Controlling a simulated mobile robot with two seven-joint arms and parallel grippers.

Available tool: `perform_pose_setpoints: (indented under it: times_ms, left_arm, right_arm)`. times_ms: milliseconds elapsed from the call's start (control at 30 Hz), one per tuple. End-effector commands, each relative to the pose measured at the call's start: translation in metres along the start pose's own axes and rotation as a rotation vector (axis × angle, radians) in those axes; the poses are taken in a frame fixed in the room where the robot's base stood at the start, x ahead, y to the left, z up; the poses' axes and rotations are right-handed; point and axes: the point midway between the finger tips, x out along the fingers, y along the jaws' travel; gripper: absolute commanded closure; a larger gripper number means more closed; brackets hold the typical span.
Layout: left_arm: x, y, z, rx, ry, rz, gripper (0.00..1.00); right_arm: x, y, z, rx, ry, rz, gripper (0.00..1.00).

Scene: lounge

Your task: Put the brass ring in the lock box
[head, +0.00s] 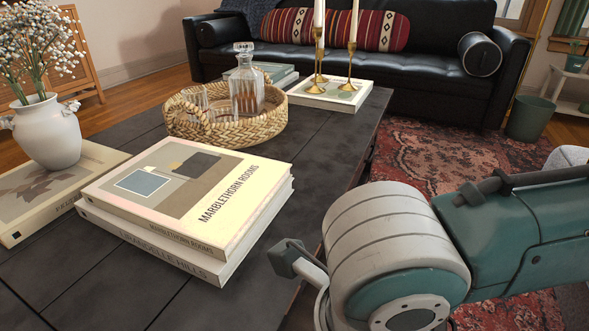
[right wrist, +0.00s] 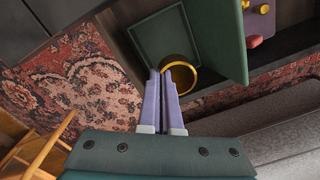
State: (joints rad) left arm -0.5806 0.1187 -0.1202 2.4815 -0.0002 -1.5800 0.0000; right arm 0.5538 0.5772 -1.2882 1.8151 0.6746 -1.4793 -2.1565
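The brass ring (right wrist: 182,65) is in the right wrist view, right at the fingertips of my right gripper (right wrist: 162,72). The two pale purple fingers are nearly together, and the ring's near-left rim goes in between their tips. A green open box (right wrist: 140,36), which looks like the lock box, lies beyond the fingertips with its flat inside showing. A green panel (right wrist: 222,40), like a lid or door, stands at its right. The ring overlaps the box's lower right corner in the picture; its height over it is unclear. My left gripper is in neither view.
Yellow and red pieces (right wrist: 254,41) lie right of the green panel. The patterned rug (right wrist: 75,80) is at left, a grey sofa (right wrist: 280,120) at lower right. The head view shows a dark coffee table (head: 340,125) with books (head: 190,190), a basket (head: 225,133) and candlesticks.

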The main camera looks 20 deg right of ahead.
Motion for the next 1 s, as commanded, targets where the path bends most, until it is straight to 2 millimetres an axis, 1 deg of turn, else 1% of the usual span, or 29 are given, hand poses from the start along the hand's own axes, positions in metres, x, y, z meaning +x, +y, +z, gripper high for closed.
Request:
perform_pose_setpoints:
  times_ms: [33,200,300,400,567,667,800,867,1000]
  left_arm:
    - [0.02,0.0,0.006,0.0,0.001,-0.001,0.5]
    - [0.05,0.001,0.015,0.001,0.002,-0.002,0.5]
    - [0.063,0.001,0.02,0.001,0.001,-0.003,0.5]
    - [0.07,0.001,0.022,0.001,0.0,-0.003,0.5]
    - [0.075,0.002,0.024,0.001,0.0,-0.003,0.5]
    - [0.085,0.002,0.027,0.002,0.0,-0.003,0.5]
    - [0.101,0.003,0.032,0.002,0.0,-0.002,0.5]
    - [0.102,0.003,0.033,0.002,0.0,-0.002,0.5]
    - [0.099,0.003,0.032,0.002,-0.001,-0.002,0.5]
  right_arm:
    - [0.027,0.001,-0.001,0.001,0.003,0.0,1.0]
    - [0.077,0.003,-0.001,0.001,0.002,-0.001,1.0]
    - [0.098,0.003,-0.001,0.0,0.001,-0.001,1.0]
    - [0.11,0.004,-0.001,0.0,0.0,0.001,1.0]
    - [0.118,0.004,0.0,0.0,0.0,-0.001,1.0]
    - [0.132,0.004,0.0,-0.001,0.0,-0.001,1.0]
    - [0.156,0.005,-0.001,0.0,0.0,0.0,1.0]
    - [0.159,0.005,-0.001,0.0,0.001,0.0,1.0]
    - [0.155,0.005,0.0,0.0,0.0,0.0,1.0]
